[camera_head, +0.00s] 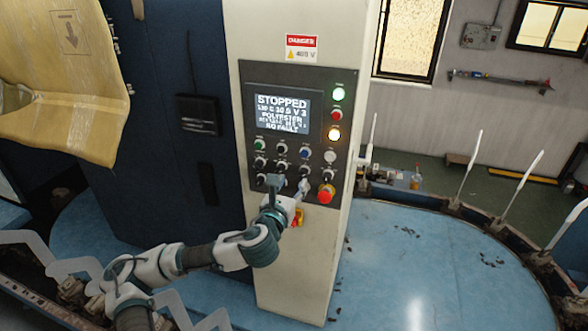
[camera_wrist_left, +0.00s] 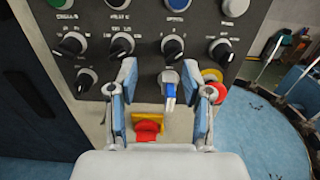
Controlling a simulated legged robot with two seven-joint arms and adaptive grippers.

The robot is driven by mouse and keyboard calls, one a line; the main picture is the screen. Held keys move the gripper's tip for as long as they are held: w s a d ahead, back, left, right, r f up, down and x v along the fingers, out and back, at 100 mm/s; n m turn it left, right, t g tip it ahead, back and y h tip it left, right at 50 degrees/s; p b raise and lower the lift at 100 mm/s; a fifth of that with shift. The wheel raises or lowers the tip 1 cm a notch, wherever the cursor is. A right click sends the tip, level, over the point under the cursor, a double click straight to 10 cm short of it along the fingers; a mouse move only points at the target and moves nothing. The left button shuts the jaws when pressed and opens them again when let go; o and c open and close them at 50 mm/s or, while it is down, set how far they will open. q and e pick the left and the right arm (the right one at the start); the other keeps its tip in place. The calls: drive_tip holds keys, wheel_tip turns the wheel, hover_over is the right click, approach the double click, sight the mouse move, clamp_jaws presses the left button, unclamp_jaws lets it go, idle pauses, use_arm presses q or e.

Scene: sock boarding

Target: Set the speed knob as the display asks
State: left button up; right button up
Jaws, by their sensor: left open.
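The display (camera_head: 282,113) on the control panel reads "STOPPED", a line that looks like "120 C 30 S V 3", "POLYESTER", a line too blurred to read and "NO FAULT". Black pointer knobs show below the buttons, among them one (camera_wrist_left: 172,47) in the left wrist view; I cannot read which is the speed knob. My left gripper (camera_head: 288,185) is at the lower panel. In the left wrist view the left gripper (camera_wrist_left: 160,88) is open, its blue-padded fingers either side of a key-like switch with a blue tag (camera_wrist_left: 169,91). I cannot tell whether they touch anything. My right gripper is out of view.
A red emergency button (camera_head: 326,193) sits right of the fingers. A red handle on yellow (camera_wrist_left: 148,127) is below them. A blue round table (camera_head: 420,265) surrounds the cabinet.

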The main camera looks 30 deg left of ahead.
sight(302, 176)
use_arm(q)
drive_tip(key=w, duration=0.1)
drive_tip(key=w+d, duration=0.1)
drive_tip(key=w, duration=0.1)
drive_tip(key=shift+w+d+r+p, duration=0.2)
drive_tip(key=shift+w+d+p, duration=0.1)
drive_tip(key=shift+w, duration=0.05)
drive_tip(key=shift+d+r, duration=0.15)
drive_tip(key=shift+d, duration=0.1)
drive_tip(key=shift+a, duration=0.8)
drive_tip(key=shift+c, duration=1.4)
drive_tip(key=shift+w+a+f, duration=0.15)
drive_tip(key=shift+a+f, duration=0.1)
drive_tip(key=shift+a, duration=0.05)
clamp_jaws()
drive_tip(key=shift+d+r, duration=0.15)
drive_tip(key=shift+d, duration=0.4)
